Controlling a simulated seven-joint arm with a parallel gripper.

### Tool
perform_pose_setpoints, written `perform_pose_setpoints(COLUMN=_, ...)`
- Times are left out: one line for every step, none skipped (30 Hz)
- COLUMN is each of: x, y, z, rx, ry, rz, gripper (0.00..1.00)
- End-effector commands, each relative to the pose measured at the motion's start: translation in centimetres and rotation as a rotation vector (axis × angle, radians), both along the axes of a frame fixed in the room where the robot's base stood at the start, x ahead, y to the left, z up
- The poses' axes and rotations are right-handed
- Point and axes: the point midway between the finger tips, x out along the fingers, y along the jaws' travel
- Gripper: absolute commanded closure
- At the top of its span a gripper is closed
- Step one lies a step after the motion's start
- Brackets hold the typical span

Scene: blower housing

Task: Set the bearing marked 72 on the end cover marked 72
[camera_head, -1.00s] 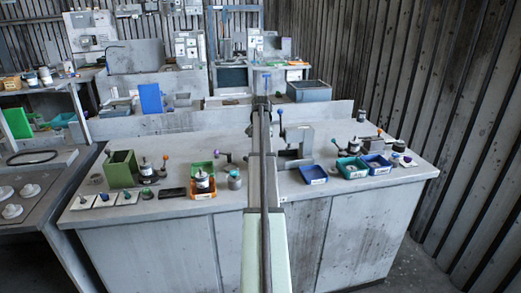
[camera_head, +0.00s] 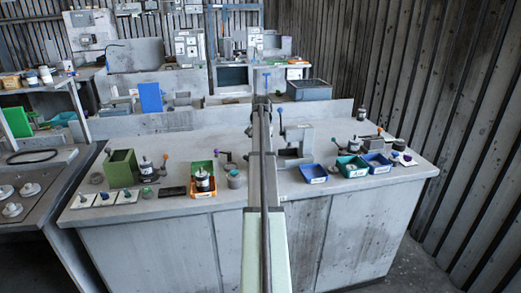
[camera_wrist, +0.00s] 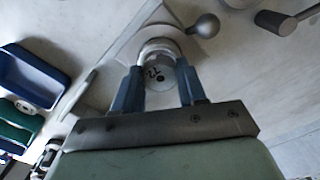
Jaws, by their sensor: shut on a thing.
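My gripper (camera_wrist: 160,85) is shut on a pale round part, seemingly the bearing (camera_wrist: 160,72). The part sits between the two blue-grey fingers. A dark mark on its face looks like 72 but is tilted and hard to read. Several pale flanged round parts (camera_head: 12,210) lie on the left side table. They may be end covers, but no numbers are legible on them.
The bench (camera_head: 330,205) holds a green bin (camera_head: 121,169), an orange tray (camera_head: 203,192), blue trays (camera_head: 313,174) and small fittings. In the wrist view, a grey ball knob (camera_wrist: 206,25) and a dark handle (camera_wrist: 273,22) are close beyond the held part.

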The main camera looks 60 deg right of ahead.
Motion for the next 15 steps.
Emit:
perform_pose_setpoints(x=0.00, y=0.00, z=0.00, rx=0.000, ry=0.000, rz=0.000, gripper=0.91)
perform_pose_setpoints(x=0.00, y=-0.01, z=-0.02, rx=0.000, ry=0.000, rz=0.000, gripper=0.91)
perform_pose_setpoints(x=0.00, y=0.00, z=-0.04, rx=0.000, ry=0.000, rz=0.000, gripper=0.91)
perform_pose_setpoints(x=0.00, y=0.00, z=-0.07, rx=0.000, ry=0.000, rz=0.000, gripper=0.91)
perform_pose_setpoints(x=0.00, y=0.00, z=-0.10, rx=0.000, ry=0.000, rz=0.000, gripper=0.91)
perform_pose_setpoints(x=0.00, y=0.00, z=-0.15, rx=0.000, ry=0.000, rz=0.000, gripper=0.91)
perform_pose_setpoints(x=0.00, y=0.00, z=-0.19, rx=0.000, ry=0.000, rz=0.000, gripper=0.91)
perform_pose_setpoints(x=0.00, y=0.00, z=-0.24, rx=0.000, ry=0.000, rz=0.000, gripper=0.91)
perform_pose_setpoints(x=0.00, y=0.00, z=-0.31, rx=0.000, ry=0.000, rz=0.000, gripper=0.91)
perform_pose_setpoints(x=0.00, y=0.00, z=-0.36, rx=0.000, ry=0.000, rz=0.000, gripper=0.91)
perform_pose_setpoints(x=0.00, y=-0.01, z=-0.41, rx=0.000, ry=0.000, rz=0.000, gripper=0.91)
perform_pose_setpoints(x=0.00, y=0.00, z=-0.47, rx=0.000, ry=0.000, rz=0.000, gripper=0.91)
perform_pose_setpoints(x=0.00, y=0.00, z=-0.52, rx=0.000, ry=0.000, rz=0.000, gripper=0.91)
perform_pose_setpoints(x=0.00, y=-0.01, z=-0.57, rx=0.000, ry=0.000, rz=0.000, gripper=0.91)
perform_pose_setpoints(x=0.00, y=0.00, z=-0.64, rx=0.000, ry=0.000, rz=0.000, gripper=0.91)
